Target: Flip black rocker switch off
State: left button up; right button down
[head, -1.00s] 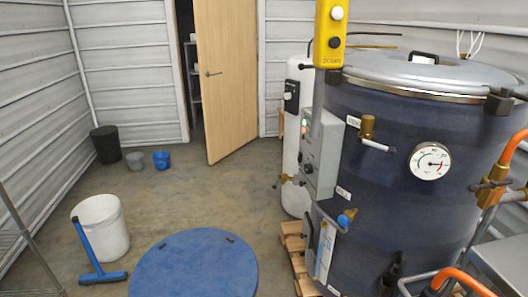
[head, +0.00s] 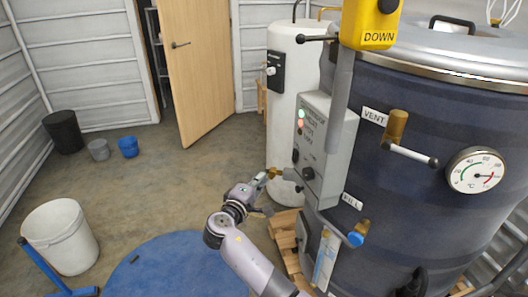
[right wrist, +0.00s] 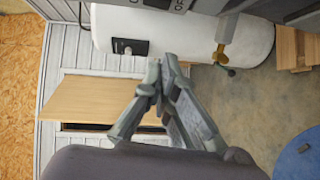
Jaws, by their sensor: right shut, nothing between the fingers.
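The grey control box (head: 322,140) is fixed to the front of the dark blue vessel, with small green and red lights on its face. Small black controls (head: 296,156) sit lower on that face; I cannot tell for sure which is the rocker switch or its position. In the right wrist view the box's edge (right wrist: 205,5) shows at the top with part of an "OFF" label. My right gripper (head: 261,178) is shut and empty, left of the box and apart from it. Its closed fingertips also show in the right wrist view (right wrist: 160,68). My left gripper is out of view.
A white tank (head: 297,80) with a brass valve (right wrist: 221,52) stands behind the box. A vent valve (head: 396,126) and a blue-handled fill valve (head: 357,238) project from the vessel (head: 420,200). A yellow pendant (head: 372,25) hangs above.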

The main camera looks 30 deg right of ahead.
aim_at(295, 156)
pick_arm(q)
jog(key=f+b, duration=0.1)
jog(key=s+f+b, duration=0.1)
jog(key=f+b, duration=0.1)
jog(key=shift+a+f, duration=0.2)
pick_arm(e)
jog(key=w+d, duration=0.5)
jog(key=d, duration=0.6)
jog(key=shift+w+d+f, duration=0.2)
jog(key=shift+w+d, duration=0.05)
jog(key=shift+d, duration=0.1)
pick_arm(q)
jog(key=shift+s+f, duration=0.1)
